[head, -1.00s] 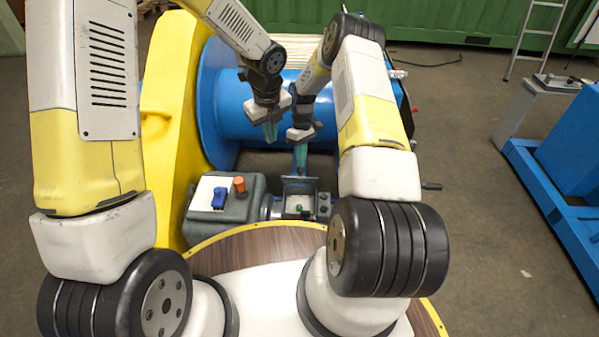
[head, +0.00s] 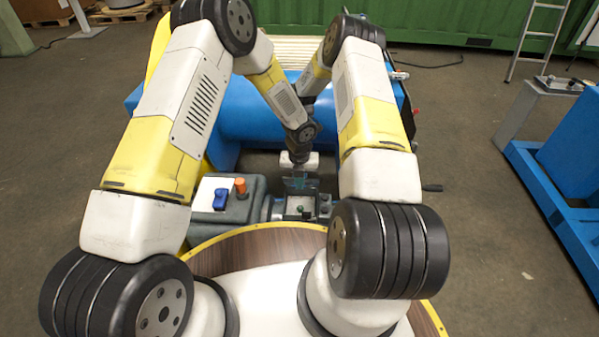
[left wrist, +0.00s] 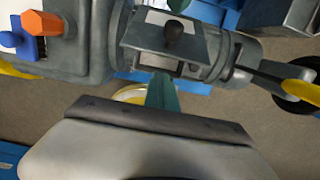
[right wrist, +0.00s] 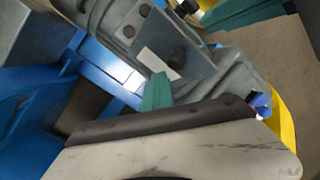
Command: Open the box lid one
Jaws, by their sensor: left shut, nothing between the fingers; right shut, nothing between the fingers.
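The small grey metal box (head: 299,208) stands past the front edge of the wooden top in the head view. In the left wrist view its flat lid plate (left wrist: 140,36) carries a dark round knob (left wrist: 173,34), with a gap showing below the plate. I cannot tell how far the lid is raised. My left gripper (head: 299,182) is shut and empty, its teal fingers just above the box; they also show in the left wrist view (left wrist: 162,92). My right gripper (right wrist: 157,92) is shut and empty close to the box; in the head view it is hidden.
Left of the box, a grey housing (head: 237,221) carries a blue switch (head: 221,199) and an orange knob (head: 240,186). A blue drum (head: 250,108) lies behind. A crank handle (head: 432,187) sticks out at right. Both my grippers are close together in little free room.

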